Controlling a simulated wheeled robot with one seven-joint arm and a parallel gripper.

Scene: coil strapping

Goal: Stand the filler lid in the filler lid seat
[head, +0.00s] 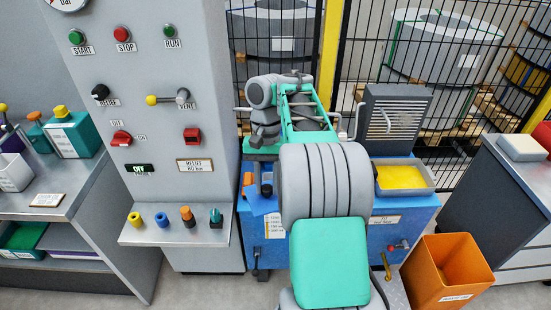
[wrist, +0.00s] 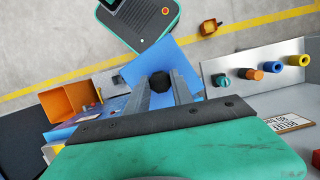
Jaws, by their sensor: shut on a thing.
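My gripper (wrist: 161,90) shows in the wrist view, its two grey fingers shut on the black knob (wrist: 160,82) of a flat blue square plate, which looks like the filler lid (wrist: 143,69). The lid is held out beyond the fingertips. The blue tank (head: 418,214) stands behind my arm. On its top right is a grey tray-like frame (head: 432,183) with a yellow inside. I cannot tell which part is the filler lid seat.
A grey control panel (head: 160,60) with a knob shelf (head: 172,236) stands left of the tank. An orange bin (head: 447,268) is on the floor at right, by a grey cabinet (head: 500,180). A dark louvred box (head: 395,115) and mesh fence stand behind.

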